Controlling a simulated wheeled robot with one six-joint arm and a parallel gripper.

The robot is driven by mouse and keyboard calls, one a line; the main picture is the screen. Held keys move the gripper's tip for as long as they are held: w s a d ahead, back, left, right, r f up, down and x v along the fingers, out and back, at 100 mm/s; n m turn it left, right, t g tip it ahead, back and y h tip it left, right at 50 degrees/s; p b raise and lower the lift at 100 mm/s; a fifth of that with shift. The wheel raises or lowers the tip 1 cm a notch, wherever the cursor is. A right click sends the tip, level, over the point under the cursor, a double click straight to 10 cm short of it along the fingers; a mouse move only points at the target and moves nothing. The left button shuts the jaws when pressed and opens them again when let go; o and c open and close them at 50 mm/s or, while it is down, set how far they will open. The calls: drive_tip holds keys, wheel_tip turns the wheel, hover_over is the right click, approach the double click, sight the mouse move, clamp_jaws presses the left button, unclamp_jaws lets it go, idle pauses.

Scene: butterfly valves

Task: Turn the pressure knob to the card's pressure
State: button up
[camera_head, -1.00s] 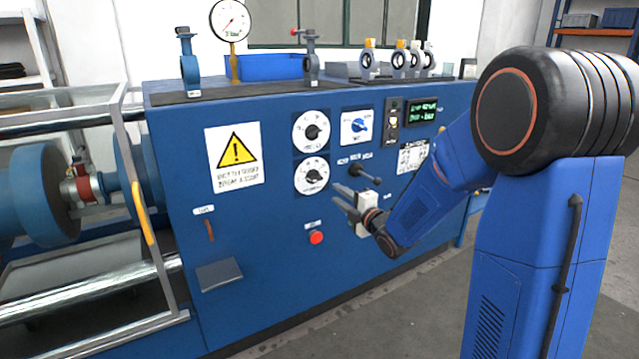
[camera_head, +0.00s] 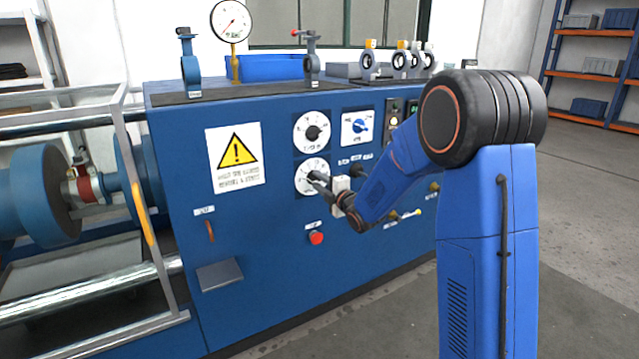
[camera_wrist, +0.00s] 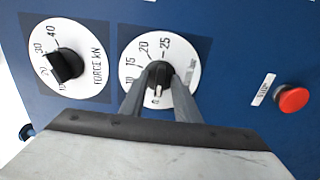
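The pressure knob is a black knob on the lower white dial (camera_head: 303,178) of the blue panel. In the wrist view the knob (camera_wrist: 159,72) sits on a dial marked 10, 15, 20 and 25. Its white mark faces the bottom of the picture, near the low end of the scale. My gripper (camera_wrist: 158,84) has its two grey fingers apart, with the tips beside the knob, one on either side; contact cannot be told. It also shows in front of the lower dial in the head view (camera_head: 318,182). No pressure value on a card is legible.
The force dial (camera_wrist: 62,40) is beside the pressure dial, above it in the head view. A red stop button (camera_head: 316,238) is below. A blue selector (camera_head: 360,127) is right of the upper dial. A yellow warning sign (camera_head: 237,157) is at left. My arm hides the panel's right part.

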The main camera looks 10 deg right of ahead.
clamp_jaws()
drive_tip(key=shift+m, duration=0.3)
drive_tip(key=m, duration=0.4)
drive_tip(key=shift+m, duration=0.3)
drive_tip(key=m, duration=0.4)
drive_tip(key=shift+f, duration=0.1)
drive_tip(key=m, duration=0.6)
drive_tip(key=shift+m, duration=0.4)
drive_tip(key=m, duration=0.5)
drive_tip(key=shift+m, duration=0.3)
